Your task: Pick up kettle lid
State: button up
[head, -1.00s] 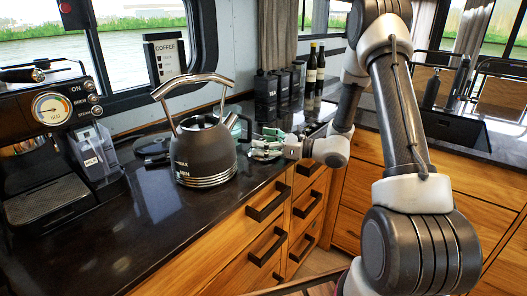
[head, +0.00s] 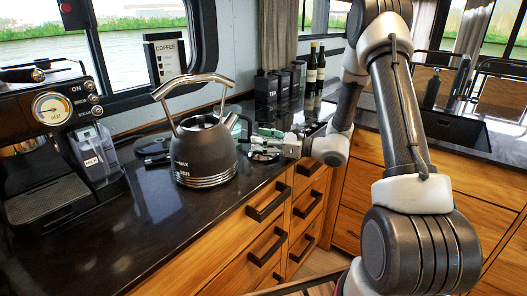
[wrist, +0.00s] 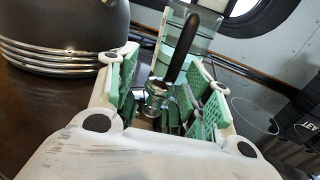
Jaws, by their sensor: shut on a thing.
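My gripper (head: 268,137), with green finger pads, is just right of the kettle, low over the counter. In the wrist view my gripper (wrist: 168,95) is shut on a small silver part with a black upright knob (wrist: 181,48), which I take for the kettle lid. In the head view its silver rim (head: 263,156) shows below the fingers; the rest is mostly hidden. I cannot tell whether it touches the counter. The kettle's ridged base (wrist: 55,55) is at left in the wrist view.
A coffee machine (head: 50,140) stands at the left. Black canisters (head: 266,88) and dark bottles (head: 311,70) stand behind my gripper. Dark flat items (head: 152,147) lie behind the kettle. The counter front is clear.

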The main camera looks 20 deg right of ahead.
jog(key=shift+r, duration=2.3)
